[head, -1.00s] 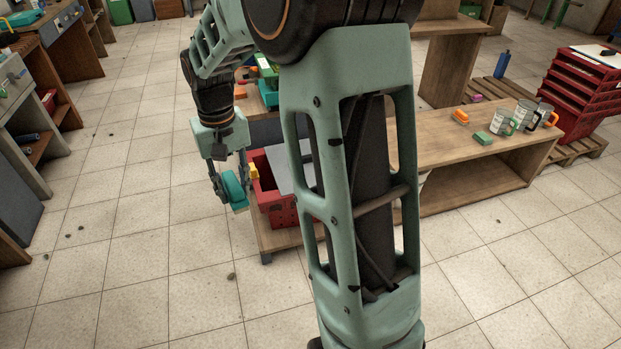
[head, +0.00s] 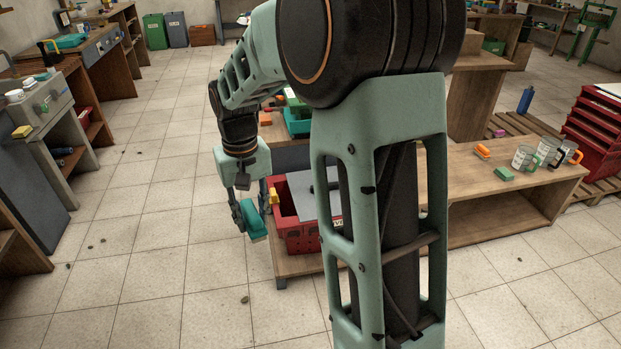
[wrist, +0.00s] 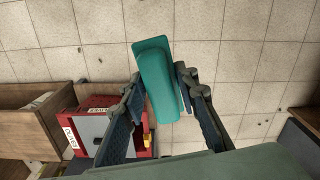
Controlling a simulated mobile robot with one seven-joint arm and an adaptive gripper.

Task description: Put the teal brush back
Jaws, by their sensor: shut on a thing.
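My gripper (head: 246,212) is shut on the teal brush (head: 254,221) and holds it in the air, to the left of the red crate in the head view. In the wrist view the brush (wrist: 156,78) sits between the finger pads of my gripper (wrist: 160,90), sticking out past the fingertips with the floor behind it. The red crate (head: 300,238) stands on a low wooden platform, with a grey panel (head: 316,196) over part of its top. The crate also shows in the wrist view (wrist: 98,102). My arm hides part of the platform.
A yellow item (head: 274,197) is at the crate's left edge. A wooden bench (head: 480,180) at right bears mugs (head: 523,158), a green block (head: 503,174) and an orange item (head: 482,151). A grey cabinet and benches line the left. Tiled floor between is open.

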